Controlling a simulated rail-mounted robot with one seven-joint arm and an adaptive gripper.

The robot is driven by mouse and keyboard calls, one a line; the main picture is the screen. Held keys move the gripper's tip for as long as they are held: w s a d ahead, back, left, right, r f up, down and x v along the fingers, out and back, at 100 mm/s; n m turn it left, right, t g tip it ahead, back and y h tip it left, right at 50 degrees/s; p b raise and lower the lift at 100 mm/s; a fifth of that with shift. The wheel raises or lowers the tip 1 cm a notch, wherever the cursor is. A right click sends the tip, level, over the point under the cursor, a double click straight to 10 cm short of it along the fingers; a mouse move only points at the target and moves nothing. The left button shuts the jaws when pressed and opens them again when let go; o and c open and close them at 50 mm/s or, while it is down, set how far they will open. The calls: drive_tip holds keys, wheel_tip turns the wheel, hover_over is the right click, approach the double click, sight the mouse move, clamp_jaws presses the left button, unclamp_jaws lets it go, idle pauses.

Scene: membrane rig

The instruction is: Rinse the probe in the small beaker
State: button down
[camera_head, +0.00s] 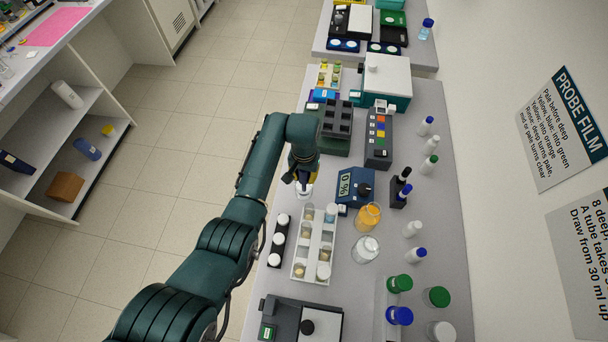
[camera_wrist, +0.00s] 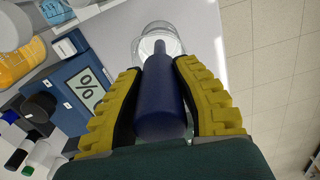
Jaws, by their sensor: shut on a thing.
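In the wrist view, the yellow fingers of my gripper (camera_wrist: 162,100) are shut on a dark blue probe (camera_wrist: 160,100). The probe points away from the palm, and its narrow grey tip overlaps a small clear glass beaker (camera_wrist: 176,38). I cannot tell how deep the tip is in the beaker. In the head view, my gripper (camera_head: 303,184) points down over the small beaker (camera_head: 304,191), which is partly hidden by it. The blue meter with a "%" display (camera_head: 350,188) stands just right of the beaker; it also shows in the wrist view (camera_wrist: 72,90).
An orange-filled flask (camera_head: 368,217) and a clear flask (camera_head: 365,248) stand right and nearer. A white rack of tubes (camera_head: 314,245) and a black holder with white-capped vials (camera_head: 278,241) are in front. A dark block (camera_head: 336,121) stands behind. Bottles line the right side.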

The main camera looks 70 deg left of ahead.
idle(0.3)
wheel_tip(320, 180, up, 10)
drive_tip(key=p, duration=0.9)
drive_tip(key=shift+f, duration=0.2)
